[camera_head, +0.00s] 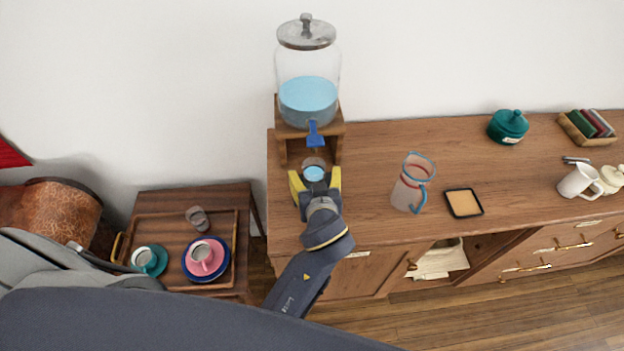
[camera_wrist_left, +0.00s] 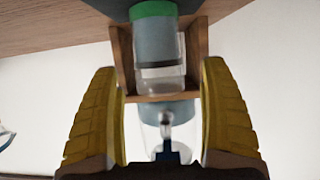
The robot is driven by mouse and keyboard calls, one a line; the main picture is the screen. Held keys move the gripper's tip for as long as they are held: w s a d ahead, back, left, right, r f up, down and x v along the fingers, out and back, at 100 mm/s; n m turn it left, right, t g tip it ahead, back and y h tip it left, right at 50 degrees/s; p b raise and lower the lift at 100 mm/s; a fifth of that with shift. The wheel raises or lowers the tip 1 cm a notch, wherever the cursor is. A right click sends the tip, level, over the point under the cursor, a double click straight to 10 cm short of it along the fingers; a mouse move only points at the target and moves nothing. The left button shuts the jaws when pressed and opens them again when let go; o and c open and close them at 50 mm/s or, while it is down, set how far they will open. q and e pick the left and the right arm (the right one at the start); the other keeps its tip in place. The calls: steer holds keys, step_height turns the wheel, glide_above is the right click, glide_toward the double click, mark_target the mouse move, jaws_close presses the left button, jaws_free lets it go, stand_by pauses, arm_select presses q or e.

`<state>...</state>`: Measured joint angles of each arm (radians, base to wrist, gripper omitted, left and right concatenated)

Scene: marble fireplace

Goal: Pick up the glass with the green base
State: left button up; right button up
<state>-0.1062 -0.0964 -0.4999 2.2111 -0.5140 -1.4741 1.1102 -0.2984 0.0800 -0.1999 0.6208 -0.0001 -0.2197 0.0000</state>
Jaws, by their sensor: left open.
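The glass (camera_head: 314,172) stands on the wooden cabinet top under the dispenser's blue tap (camera_head: 314,133), with light blue liquid showing in it. In the left wrist view, which looks upside down, the clear glass (camera_wrist_left: 157,78) has a green base at the top of the picture. My left gripper (camera_head: 315,178) is open, its yellow fingers on either side of the glass in the head view. In the left wrist view the open fingers (camera_wrist_left: 159,70) have a gap on each side, and the glass lies between and beyond them. No grip shows. My right gripper is not in view.
The dispenser's wooden stand (camera_head: 283,146) rises right behind the glass. A pitcher (camera_head: 411,183) and a black-rimmed coaster (camera_head: 463,203) stand to the right. A lower tray table (camera_head: 170,226) with cups and another small glass (camera_head: 198,218) is at left.

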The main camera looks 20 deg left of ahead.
arm_select(q)
steer(key=shift+x, duration=1.5)
steer(key=c, duration=1.6)
steer(key=shift+r, duration=0.1)
